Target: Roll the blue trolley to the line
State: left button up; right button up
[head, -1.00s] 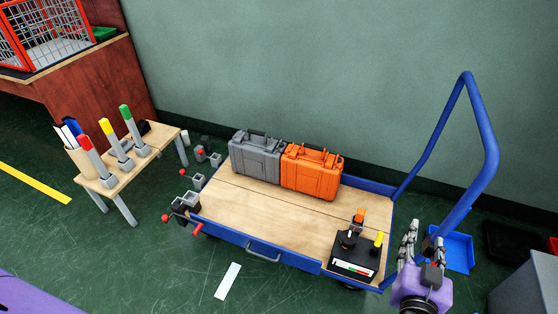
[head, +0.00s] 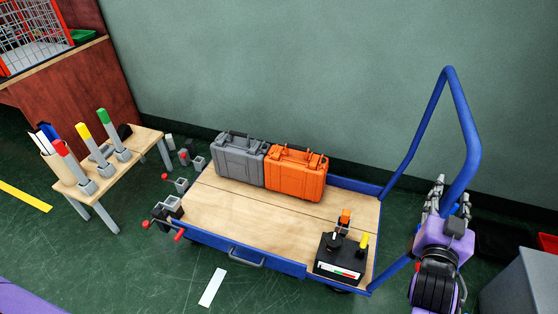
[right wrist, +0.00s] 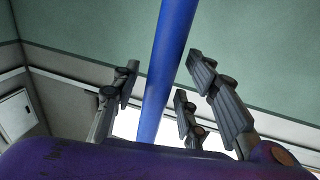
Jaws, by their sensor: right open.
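The blue trolley (head: 277,267) stands by the green wall, with a wooden deck and a blue push handle (head: 465,130) rising at its right end. It carries a grey case (head: 239,158), an orange case (head: 296,173) and a black control box (head: 341,258). A white line strip (head: 212,287) lies on the floor in front of it. My right gripper (head: 447,196) is open at the lower part of the handle. In the right wrist view the blue handle bar (right wrist: 168,60) passes between its spread fingers (right wrist: 160,105). My left gripper is out of view.
A small wooden table (head: 140,142) with red, yellow and green-topped levers stands left of the trolley. A yellow floor stripe (head: 24,197) is at far left. A grey box (head: 520,285) stands at lower right, close to my right arm.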

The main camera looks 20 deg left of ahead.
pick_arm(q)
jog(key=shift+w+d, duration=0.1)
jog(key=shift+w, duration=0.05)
pick_arm(e)
grip_shut()
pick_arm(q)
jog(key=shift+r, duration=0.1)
pick_arm(e)
jog(key=shift+d, duration=0.1)
